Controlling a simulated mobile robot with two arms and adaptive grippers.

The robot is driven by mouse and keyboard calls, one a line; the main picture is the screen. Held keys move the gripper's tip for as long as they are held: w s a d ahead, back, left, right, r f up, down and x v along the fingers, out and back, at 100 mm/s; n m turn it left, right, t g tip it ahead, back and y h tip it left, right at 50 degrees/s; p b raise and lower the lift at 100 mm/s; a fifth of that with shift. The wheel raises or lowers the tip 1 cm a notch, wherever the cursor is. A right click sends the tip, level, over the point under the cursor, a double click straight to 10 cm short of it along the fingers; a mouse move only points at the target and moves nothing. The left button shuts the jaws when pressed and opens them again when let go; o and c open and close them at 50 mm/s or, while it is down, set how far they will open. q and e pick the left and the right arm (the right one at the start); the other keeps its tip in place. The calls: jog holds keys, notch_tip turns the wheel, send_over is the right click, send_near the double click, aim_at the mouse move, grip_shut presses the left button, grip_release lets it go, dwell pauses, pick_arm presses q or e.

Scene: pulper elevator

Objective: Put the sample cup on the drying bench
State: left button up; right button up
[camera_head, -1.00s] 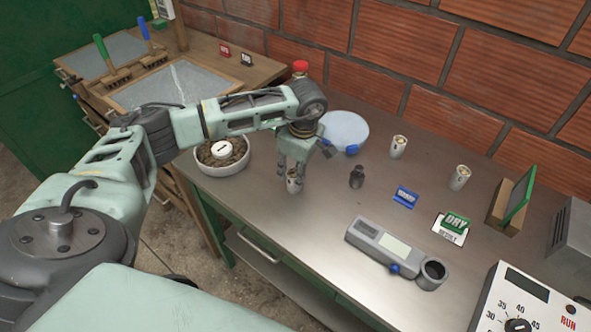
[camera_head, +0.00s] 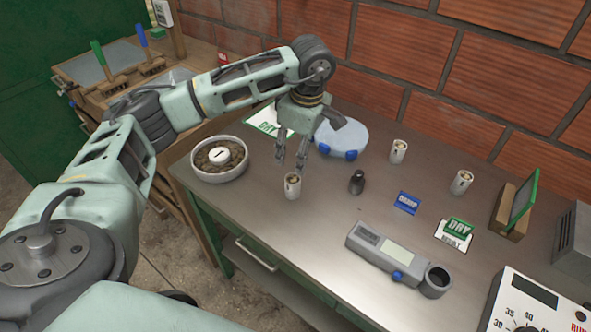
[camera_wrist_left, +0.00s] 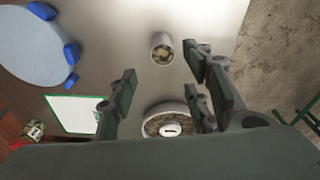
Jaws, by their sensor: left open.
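The nearest sample cup (camera_head: 292,187), a small white cylinder with brown contents, stands upright on the metal bench (camera_head: 330,225). It also shows in the left wrist view (camera_wrist_left: 162,47). Two similar cups (camera_head: 398,151) (camera_head: 461,182) stand farther right. My left gripper (camera_head: 291,168) is open and empty, just above and behind the nearest cup, apart from it. In the left wrist view its fingers are spread wide. My right gripper is not in view.
A bowl of beans (camera_head: 219,176) with a white lid-like piece stands left of the cup. A dark weight (camera_head: 357,182), a blue card (camera_head: 407,202) and a grey meter (camera_head: 385,250) lie to the right. A screened wooden tray table stands at the back left.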

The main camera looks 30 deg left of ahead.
pick_arm(q)
jog(key=shift+d+r, duration=0.15)
jog(key=shift+r, duration=1.3)
